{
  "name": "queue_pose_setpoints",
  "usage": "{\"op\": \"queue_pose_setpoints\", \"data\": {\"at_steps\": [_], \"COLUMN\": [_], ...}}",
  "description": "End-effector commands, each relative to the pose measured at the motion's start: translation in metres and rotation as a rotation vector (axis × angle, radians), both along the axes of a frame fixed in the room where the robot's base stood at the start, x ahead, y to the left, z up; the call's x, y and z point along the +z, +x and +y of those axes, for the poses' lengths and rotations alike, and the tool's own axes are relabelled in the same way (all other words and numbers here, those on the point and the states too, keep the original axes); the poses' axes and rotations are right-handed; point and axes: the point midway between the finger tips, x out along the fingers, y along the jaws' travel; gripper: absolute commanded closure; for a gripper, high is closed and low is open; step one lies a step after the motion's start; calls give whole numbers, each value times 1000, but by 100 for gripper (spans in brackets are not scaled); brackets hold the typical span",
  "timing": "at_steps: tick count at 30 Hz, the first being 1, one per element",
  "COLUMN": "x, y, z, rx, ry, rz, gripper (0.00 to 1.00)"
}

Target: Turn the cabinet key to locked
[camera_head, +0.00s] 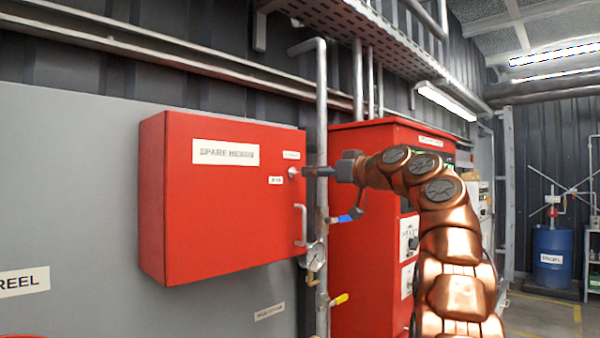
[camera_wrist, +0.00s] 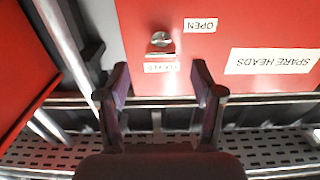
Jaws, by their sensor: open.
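The red SPARE HEADS cabinet (camera_head: 220,215) hangs on the grey panel with its door closed. Its round metal key lock (camera_head: 292,173) sits near the door's upper right edge. In the wrist view, which is upside down, the key (camera_wrist: 160,41) shows as a small silvery piece. An OPEN label (camera_wrist: 201,25) is beside it and a second label (camera_wrist: 160,67), hard to read, is near it. My gripper (camera_head: 308,172) is at the lock from the right. In the wrist view my gripper (camera_wrist: 163,85) is open, fingers apart, with nothing visible between them.
A metal door handle (camera_head: 300,225) is below the lock. A vertical pipe (camera_head: 321,120) with a gauge (camera_head: 315,257), a blue valve lever (camera_head: 345,218) and a yellow one (camera_head: 339,299) runs close by the cabinet's right side. A second red cabinet (camera_head: 350,270) stands right of it.

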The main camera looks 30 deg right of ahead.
Motion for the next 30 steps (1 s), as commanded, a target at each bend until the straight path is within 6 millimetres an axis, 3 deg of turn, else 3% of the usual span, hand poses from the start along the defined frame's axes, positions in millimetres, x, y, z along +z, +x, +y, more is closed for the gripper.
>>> {"op": "queue_pose_setpoints", "data": {"at_steps": [13, 25, 30], "x": [2, 0, 0], "y": [57, 64, 64], "z": [14, 16, 16], "rx": [2, 3, 3], "ry": [0, 1, 1], "rz": [4, 2, 3], "gripper": [33, 33, 50]}}
